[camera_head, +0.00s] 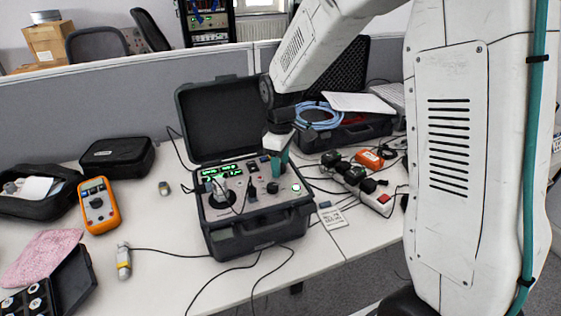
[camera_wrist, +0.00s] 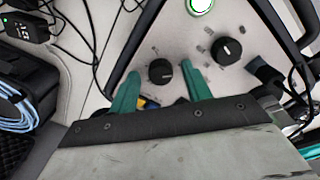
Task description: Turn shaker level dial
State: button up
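The shaker unit is an open black case (camera_head: 262,231) on the white desk, with its lid up and green lit displays (camera_head: 221,171) on its panel. In the wrist view the panel (camera_wrist: 190,35) carries two black dials with white marks. One dial (camera_wrist: 160,71) lies between my fingertips in the picture; the other dial (camera_wrist: 227,50) sits to its upper right. Labels are too small to read, so I cannot tell which is the level dial. My gripper (camera_wrist: 161,70) has two green fingers, spread apart and empty. It points down over the panel's right part; contact with the dial is not visible.
A round lit button (camera_wrist: 198,5) is at the panel's edge. An orange multimeter (camera_head: 99,205) and a black pouch (camera_head: 117,157) lie left. A power strip (camera_head: 375,199) with plugs lies right. The raised lid (camera_head: 215,119) stands behind.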

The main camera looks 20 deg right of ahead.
notch_tip(320, 180, up, 8)
jog(key=shift+f, duration=0.1)
dwell(0.4)
jog(key=shift+s+m, duration=0.15)
jog(key=shift+m, duration=0.25)
jog(key=s+d+r+m, duration=0.1)
jog(key=s+r+m, duration=0.1)
jog(key=s, duration=0.8)
jog(key=s+d+r+m+t, duration=0.1)
jog(key=s+r+m, duration=0.2)
jog(key=s, duration=0.7)
jog(key=s+d+r+m, duration=0.1)
jog(key=s+r+m, duration=0.2)
jog(key=s, duration=0.7)
jog(key=shift+d+r+m, duration=0.2)
jog(key=shift+m, duration=0.1)
dwell(0.7)
